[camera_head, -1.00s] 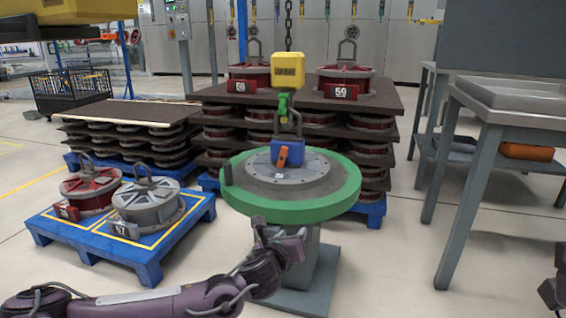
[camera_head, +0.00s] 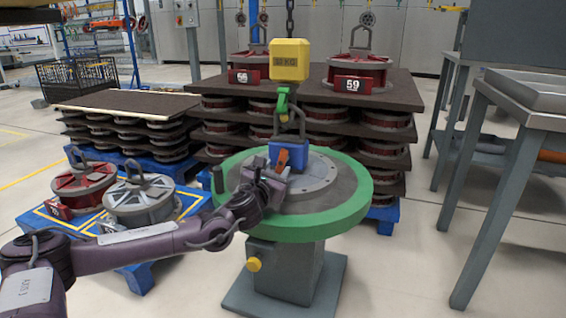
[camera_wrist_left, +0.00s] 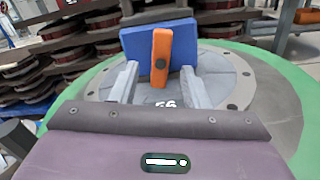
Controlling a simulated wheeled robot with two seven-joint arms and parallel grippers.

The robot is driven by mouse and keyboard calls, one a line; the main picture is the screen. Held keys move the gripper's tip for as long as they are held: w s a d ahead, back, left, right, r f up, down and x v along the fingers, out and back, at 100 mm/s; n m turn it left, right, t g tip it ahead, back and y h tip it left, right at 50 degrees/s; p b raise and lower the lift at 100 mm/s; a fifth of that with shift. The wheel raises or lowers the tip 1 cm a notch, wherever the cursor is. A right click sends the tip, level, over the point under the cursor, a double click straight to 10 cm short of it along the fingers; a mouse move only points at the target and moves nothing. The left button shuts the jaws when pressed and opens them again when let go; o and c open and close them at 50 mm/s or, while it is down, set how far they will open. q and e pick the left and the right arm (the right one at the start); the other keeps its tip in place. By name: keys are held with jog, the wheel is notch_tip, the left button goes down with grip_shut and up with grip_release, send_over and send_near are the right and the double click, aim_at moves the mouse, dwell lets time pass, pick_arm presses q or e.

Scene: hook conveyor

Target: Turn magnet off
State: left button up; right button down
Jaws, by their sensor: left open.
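The blue magnet block (camera_head: 289,154) sits on the grey disc of the round green-rimmed table (camera_head: 330,222). Its orange lever (camera_head: 283,159) is on the side facing me. A green hook (camera_head: 283,103) on the yellow hoist block (camera_head: 290,60) hangs at the magnet's shackle. My left gripper (camera_head: 277,180) is just in front of the magnet. In the left wrist view the orange lever (camera_wrist_left: 161,58) stands upright on the blue block (camera_wrist_left: 137,46), between the two open fingers of my gripper (camera_wrist_left: 158,76). Whether a finger touches it I cannot tell. My right gripper is out of view.
A blue pallet (camera_head: 150,270) with a red reel (camera_head: 84,184) and a grey reel (camera_head: 142,197) stands left. Stacked reels on dark boards (camera_head: 400,95) stand behind the table. Grey metal benches (camera_head: 535,118) stand right. The floor between is clear.

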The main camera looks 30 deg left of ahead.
aim_at(281, 163)
pick_arm(q)
jog(key=b+x, duration=0.1)
jog(key=x, duration=0.4)
jog(key=shift+w+f, duration=0.1)
jog(key=shift+w, duration=0.05)
